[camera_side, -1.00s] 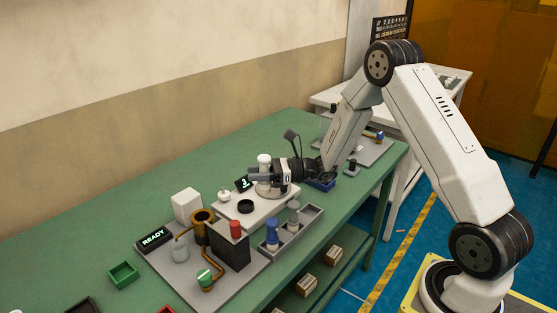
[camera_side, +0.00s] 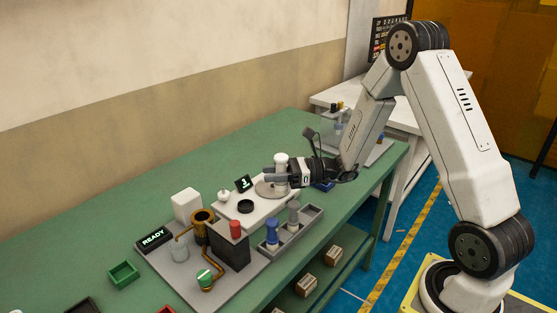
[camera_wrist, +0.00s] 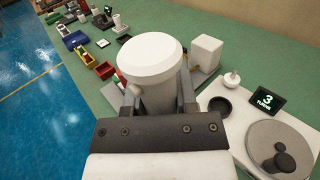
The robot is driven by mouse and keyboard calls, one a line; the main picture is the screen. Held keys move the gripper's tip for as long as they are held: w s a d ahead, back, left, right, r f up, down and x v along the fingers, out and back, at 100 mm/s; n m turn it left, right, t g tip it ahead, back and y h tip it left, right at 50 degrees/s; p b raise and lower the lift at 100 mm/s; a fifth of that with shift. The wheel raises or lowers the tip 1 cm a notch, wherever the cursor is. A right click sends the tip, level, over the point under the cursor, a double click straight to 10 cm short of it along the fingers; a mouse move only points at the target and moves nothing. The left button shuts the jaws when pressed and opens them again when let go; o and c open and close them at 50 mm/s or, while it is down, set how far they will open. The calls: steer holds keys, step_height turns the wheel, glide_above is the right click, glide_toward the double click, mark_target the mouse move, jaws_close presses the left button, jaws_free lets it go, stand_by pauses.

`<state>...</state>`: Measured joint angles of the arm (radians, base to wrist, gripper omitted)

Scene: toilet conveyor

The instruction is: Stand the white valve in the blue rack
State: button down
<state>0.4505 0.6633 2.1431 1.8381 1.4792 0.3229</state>
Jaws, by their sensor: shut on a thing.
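The white valve (camera_wrist: 150,58) is a pale cylinder with a wide cap, upright between the jaws in the wrist view. It also shows in the side view (camera_side: 281,160). My gripper (camera_side: 272,176) is shut on it, above the grey round disc (camera_side: 266,191) of the white station. In the wrist view my gripper (camera_wrist: 155,98) has one finger on each side of the valve, whose lower part is hidden. A low blue holder (camera_side: 324,186) sits on the green table to the right, partly hidden behind my gripper; its inside is not clear.
A grey tray (camera_side: 303,238) holds blue and grey capped parts at the front edge. A black ring (camera_side: 245,206) and a screen (camera_side: 243,183) reading 3 sit by the disc. Left is a fixture plate (camera_side: 240,270) with copper pipes. Several coloured bins stand at the far left.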

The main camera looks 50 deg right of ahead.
stand_by(0.3)
steer(key=shift+a+f+m+t+h, duration=0.9)
steer(key=shift+m+t, duration=0.1)
steer(key=shift+t, duration=0.1)
steer(key=shift+s+a+f+m+t+h, duration=0.2)
steer(key=shift+f+m+t+h, duration=0.25)
steer(key=shift+f+h, duration=0.2)
steer(key=shift+s+a+f+m+t+h, duration=0.15)
steer(key=shift+f+m+t+h, duration=0.3)
steer(key=shift+h, duration=0.3)
steer(key=shift+d, duration=0.1)
steer(key=shift+w+d+r+n+g+y, duration=0.15)
steer(key=shift+d+r+n+g+y, duration=0.25)
steer(key=shift+r+n+g+y, duration=0.3)
steer(key=shift+w+d+r+n+g+y, duration=0.1)
steer(key=shift+d+r+n+g+y, duration=0.25)
steer(key=shift+r+n+g+y, duration=0.4)
steer(key=shift+w+d+r+n+g+y, duration=0.15)
steer(key=shift+d+r+n+g+y, duration=0.4)
steer(key=shift+y, duration=0.3)
steer(key=shift+a, duration=0.15)
steer(key=shift+w, duration=0.1)
